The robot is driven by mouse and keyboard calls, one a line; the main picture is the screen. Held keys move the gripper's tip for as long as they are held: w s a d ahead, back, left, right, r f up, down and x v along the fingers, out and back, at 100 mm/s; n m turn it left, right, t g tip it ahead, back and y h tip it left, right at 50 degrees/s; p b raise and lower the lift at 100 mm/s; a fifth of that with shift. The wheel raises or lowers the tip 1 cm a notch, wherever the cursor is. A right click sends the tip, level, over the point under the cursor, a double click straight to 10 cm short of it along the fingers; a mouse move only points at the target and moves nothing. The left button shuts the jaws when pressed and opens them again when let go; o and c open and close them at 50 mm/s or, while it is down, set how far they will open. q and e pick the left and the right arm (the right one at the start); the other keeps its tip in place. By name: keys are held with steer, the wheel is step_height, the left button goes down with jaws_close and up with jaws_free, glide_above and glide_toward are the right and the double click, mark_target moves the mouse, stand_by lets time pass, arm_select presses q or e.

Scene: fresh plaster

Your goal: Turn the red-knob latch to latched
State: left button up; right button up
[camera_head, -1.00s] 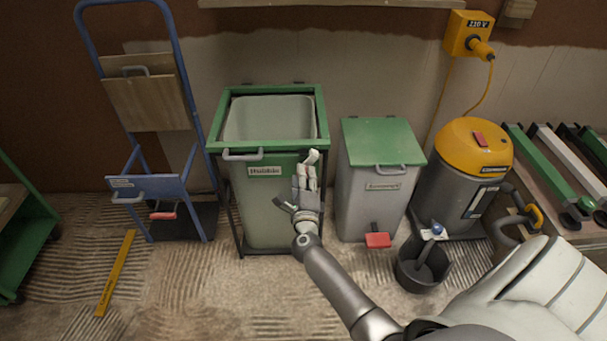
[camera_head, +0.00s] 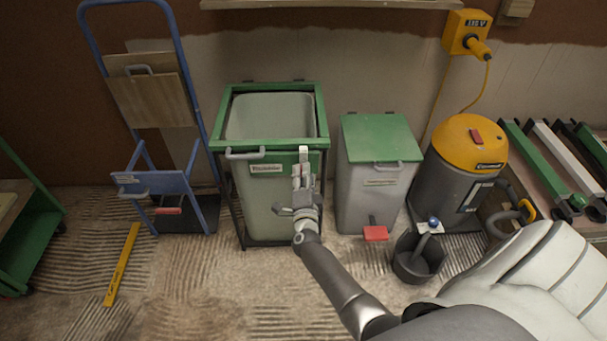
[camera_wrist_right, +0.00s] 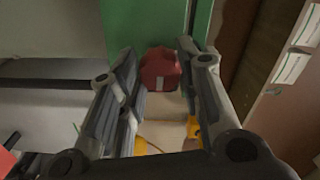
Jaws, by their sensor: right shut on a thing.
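The red knob (camera_wrist_right: 160,68) of the latch shows in the right wrist view, a dark red faceted knob with a small pale mark, in front of a green upright. My right gripper (camera_head: 303,172) is at the front right of the green-framed bin (camera_head: 218,122), just below its top rim. In the right wrist view, my right gripper (camera_wrist_right: 158,52) has its two fingers on either side of the knob and is shut on it. The head view hides the knob behind the gripper. I cannot tell the latch's position. My left gripper is not in view.
A grey bin with a green lid (camera_head: 380,139) and red pedal (camera_head: 375,233) stands to the right. Beyond it are a dark bucket (camera_head: 418,262) and a yellow-topped vacuum (camera_head: 468,140). A blue hand truck (camera_head: 197,98) stands left. A yellow level (camera_head: 122,265) lies on the floor.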

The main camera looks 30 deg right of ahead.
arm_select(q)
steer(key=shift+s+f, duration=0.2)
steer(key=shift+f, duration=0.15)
arm_select(e)
steer(key=shift+a+f+n, duration=0.1)
steer(key=shift+n, duration=0.2)
steer(key=o, duration=1)
steer(key=v, duration=1.2)
